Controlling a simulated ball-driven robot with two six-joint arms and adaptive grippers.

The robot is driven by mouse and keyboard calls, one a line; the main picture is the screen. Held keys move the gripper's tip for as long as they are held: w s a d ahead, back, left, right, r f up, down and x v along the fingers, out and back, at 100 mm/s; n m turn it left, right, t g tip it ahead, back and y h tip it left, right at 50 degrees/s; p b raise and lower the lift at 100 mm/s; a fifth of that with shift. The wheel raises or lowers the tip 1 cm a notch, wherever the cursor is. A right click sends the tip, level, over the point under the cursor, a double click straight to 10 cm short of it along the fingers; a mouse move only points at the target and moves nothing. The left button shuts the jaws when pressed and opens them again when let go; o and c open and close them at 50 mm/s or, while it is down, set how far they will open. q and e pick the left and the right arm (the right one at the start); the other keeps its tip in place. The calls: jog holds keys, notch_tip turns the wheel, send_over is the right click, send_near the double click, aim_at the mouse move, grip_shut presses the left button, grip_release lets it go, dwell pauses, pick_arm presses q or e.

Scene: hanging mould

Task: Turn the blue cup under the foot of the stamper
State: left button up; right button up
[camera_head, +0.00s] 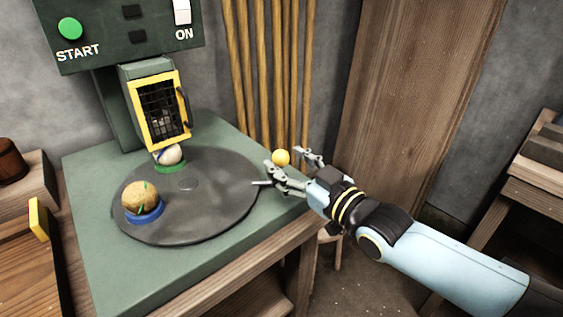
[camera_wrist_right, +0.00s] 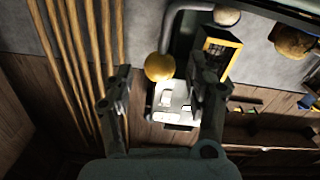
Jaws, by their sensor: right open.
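A green cup (camera_head: 171,167) with a whitish ball (camera_head: 170,154) stands at the back of the turntable, just below the yellow-framed guard (camera_head: 162,110) of the stamper (camera_head: 118,105). The stamper's foot cannot be made out. My right gripper (camera_head: 287,168) is open at the turntable's right side, near a yellow ball-shaped knob (camera_head: 281,157). In the right wrist view the knob (camera_wrist_right: 159,67) shows between the fingers; contact cannot be told.
The turntable lies on a green table (camera_head: 105,265). The stamper's panel carries a green START button (camera_head: 70,28) and an ON switch (camera_head: 182,11). Wooden poles (camera_head: 268,75) stand behind the table. A wooden bench (camera_head: 20,250) is at left, another at far right.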

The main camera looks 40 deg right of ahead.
jog(key=shift+w+a, duration=0.1)
jog(key=shift+w, duration=1.3)
grip_shut()
